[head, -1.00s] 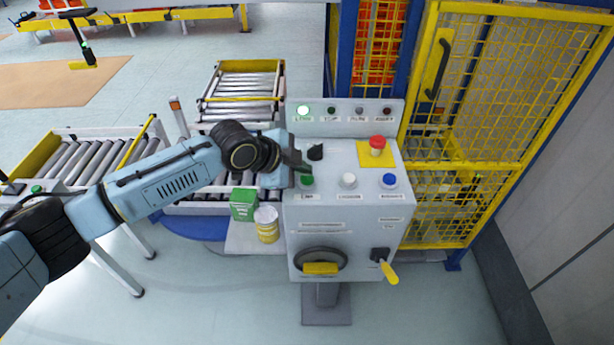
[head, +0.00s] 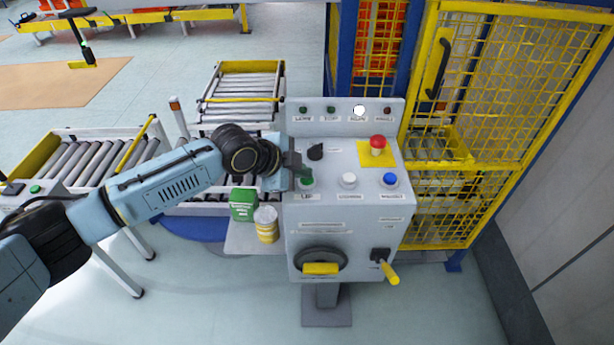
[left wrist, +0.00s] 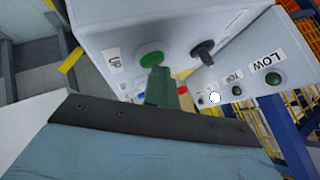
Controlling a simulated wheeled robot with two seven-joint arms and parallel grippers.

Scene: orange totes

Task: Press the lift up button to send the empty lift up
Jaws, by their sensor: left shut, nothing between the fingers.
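The green UP button (head: 307,183) is at the left of the front button row on the grey control box (head: 345,225). In the left wrist view the green button (left wrist: 152,59) sits beside an "UP" label. My left gripper (head: 302,176) is shut and empty, its tips at the button; the wrist view shows the fingers (left wrist: 162,88) overlapping the button's lower edge. I cannot tell whether they touch. Behind the yellow mesh, the lift's yellow-edged roller platform (head: 437,146) shows, with no load visible on it. My right gripper is not in view.
The third indicator lamp (head: 359,110) is lit white. The box also has a black selector (head: 316,152), a red emergency button (head: 377,143), white (head: 348,180) and blue (head: 389,180) buttons. A green box (head: 243,204) and yellow-white can (head: 267,224) stand at its left.

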